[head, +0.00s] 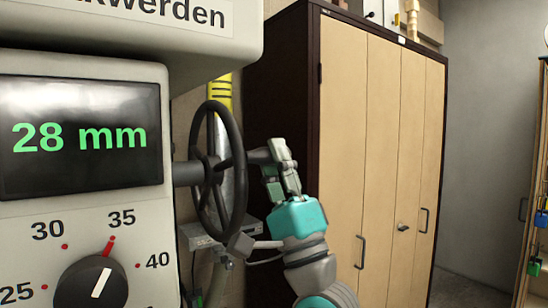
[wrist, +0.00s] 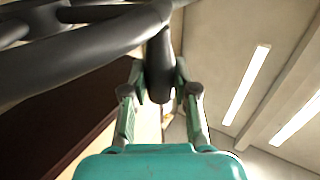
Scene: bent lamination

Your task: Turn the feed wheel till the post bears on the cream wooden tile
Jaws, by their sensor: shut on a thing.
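The feed wheel (head: 232,180) is a black handwheel on the right side of a grey machine in the head view. Its rim crosses the upper left of the wrist view (wrist: 75,58). My gripper (head: 272,158) is at the wheel's right side, shut on the wheel's dark handle, which sticks out from it. In the wrist view the handle (wrist: 160,70) lies between the two fingers of my gripper (wrist: 160,90). The post and the cream wooden tile do not show in either view.
The machine's display (head: 80,137) reads 28 mm. Below it a black dial (head: 90,285) has marks for 25, 30, 35 and 40. A tall cabinet (head: 375,150) with pale doors stands close behind my arm. Ceiling lights (wrist: 247,85) show in the wrist view.

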